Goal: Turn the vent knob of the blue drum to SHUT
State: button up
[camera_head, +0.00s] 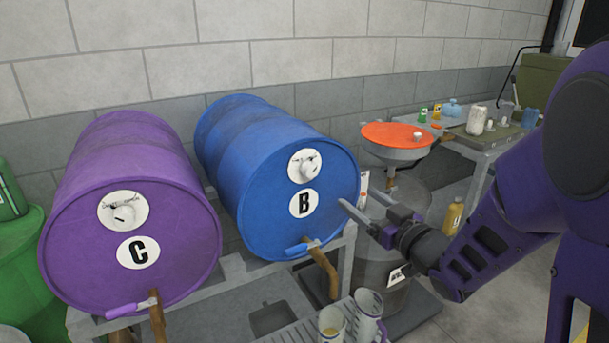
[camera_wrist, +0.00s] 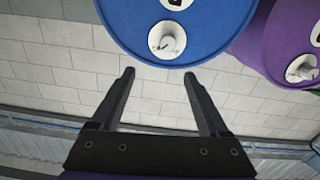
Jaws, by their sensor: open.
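The blue drum (camera_head: 262,150) lies on its side on a grey rack, its round face marked B. Its white vent knob (camera_head: 307,168) sits on a white dial above the letter; the dial's writing and the knob's setting are too small to read. The wrist view, which looks upside down, shows the knob (camera_wrist: 164,40) beyond and above the fingertips. My gripper (camera_head: 357,202) is open and empty, in front of the drum face at its right edge, lower than the knob. In the wrist view its two fingers (camera_wrist: 159,75) are spread, with clear space between them and the knob.
A blue tap handle (camera_head: 302,246) juts out below the blue drum's face. An orange-topped funnel (camera_head: 397,137) is right of the drum. Jugs (camera_head: 366,305) stand below in front.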

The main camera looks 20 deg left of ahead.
jog(key=s, duration=0.1)
send_near(313, 171)
jog(key=shift+m, duration=0.4)
jog(key=x, duration=0.9)
jog(key=shift+w+a+p, duration=0.2)
jog(key=shift+a+p, duration=0.1)
grip_shut()
